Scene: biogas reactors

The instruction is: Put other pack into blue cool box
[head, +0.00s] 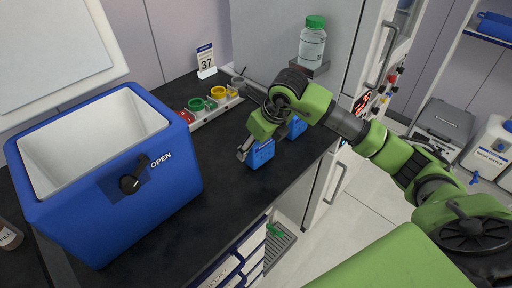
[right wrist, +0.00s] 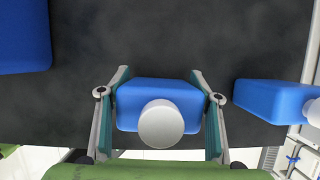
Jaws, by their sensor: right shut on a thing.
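The blue cool box (head: 105,185) stands open on the left of the dark bench in the head view. Its lid is up and its white inside looks empty where I can see it. My right gripper (head: 252,152) is shut on a blue pack (head: 261,155). In the right wrist view the held blue pack (right wrist: 158,92), with a round white cap, sits between the two fingers of my right gripper (right wrist: 160,104). Another blue pack (right wrist: 275,98) lies to its right, and it shows behind the gripper in the head view (head: 297,127). My left gripper is not in view.
A rack with coloured cups (head: 216,102) and a "37" sign (head: 206,62) stand at the back of the bench. Bare bench top lies between box and gripper.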

